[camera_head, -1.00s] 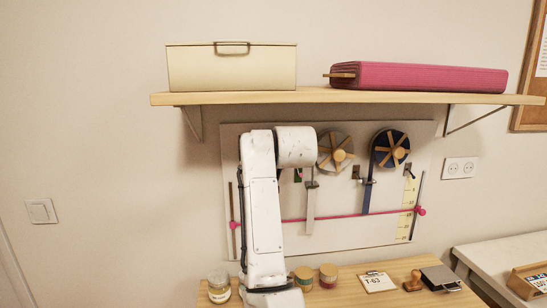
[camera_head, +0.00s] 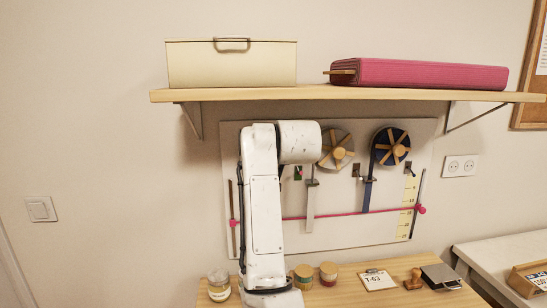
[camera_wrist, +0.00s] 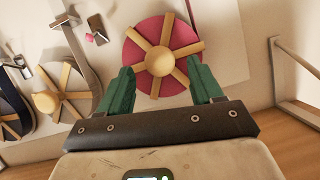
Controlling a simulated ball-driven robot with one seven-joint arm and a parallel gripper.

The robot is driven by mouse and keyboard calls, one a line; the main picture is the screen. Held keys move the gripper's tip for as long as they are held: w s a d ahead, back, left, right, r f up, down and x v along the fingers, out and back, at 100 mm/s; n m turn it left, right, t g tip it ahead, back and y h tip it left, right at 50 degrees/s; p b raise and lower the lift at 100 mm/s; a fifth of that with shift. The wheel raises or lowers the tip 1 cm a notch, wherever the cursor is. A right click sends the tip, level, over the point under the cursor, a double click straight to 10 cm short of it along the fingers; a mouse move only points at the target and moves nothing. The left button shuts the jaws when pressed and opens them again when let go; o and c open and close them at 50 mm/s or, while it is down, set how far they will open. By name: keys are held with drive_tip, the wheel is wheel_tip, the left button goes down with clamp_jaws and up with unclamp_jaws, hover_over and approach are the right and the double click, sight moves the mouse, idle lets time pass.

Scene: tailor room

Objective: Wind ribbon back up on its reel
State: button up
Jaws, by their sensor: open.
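In the wrist view a pink-red reel (camera_wrist: 150,30) with wooden spokes and a round hub (camera_wrist: 160,60) faces me. My gripper (camera_wrist: 161,66) is open, with its green fingers on either side of the hub; I cannot tell if they touch it. A grey reel (camera_head: 326,139) and a blue reel (camera_head: 378,152) hang on the board, with a grey ribbon (camera_head: 310,208) and a blue ribbon (camera_head: 367,195) hanging down. In the head view my arm hides the pink-red reel and my gripper.
A pink line (camera_head: 345,214) crosses the board (camera_head: 345,235) by a yellow scale (camera_head: 405,222). A shelf (camera_head: 350,95) above carries a cream box (camera_head: 232,68) and a pink bundle (camera_head: 430,76). The table (camera_head: 345,298) below holds jars (camera_head: 328,273), a clipboard (camera_head: 378,280) and a stamp (camera_head: 414,279).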

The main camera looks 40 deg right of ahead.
drive_tip(key=b+v, duration=0.1)
drive_tip(key=v, duration=0.7)
drive_tip(key=shift+s+a+b, duration=0.25)
drive_tip(key=shift+s+b, duration=0.05)
drive_tip(key=shift+r, duration=0.1)
drive_tip(key=s+a+f+n+g+y, duration=0.1)
drive_tip(key=s+a+f+n, duration=0.15)
drive_tip(key=f, duration=0.75)
drive_tip(key=s+a+f+n+g+y, duration=0.1)
drive_tip(key=s+a+f, duration=0.2)
drive_tip(key=f, duration=0.7)
drive_tip(key=s+a+f+n+g+y, duration=0.1)
drive_tip(key=s+a+f+n+y, duration=0.15)
drive_tip(key=f, duration=0.75)
drive_tip(key=s+a+f+g+y, duration=0.1)
drive_tip(key=s+a+f+g, duration=0.2)
drive_tip(key=s+f, duration=0.8)
drive_tip(key=s+a+f+n+g+y, duration=0.1)
drive_tip(key=s+a+f+g, duration=0.3)
drive_tip(key=s+f, duration=0.7)
drive_tip(key=s, duration=0.6)
drive_tip(key=shift+g, duration=0.4)
drive_tip(key=shift+a, duration=0.1)
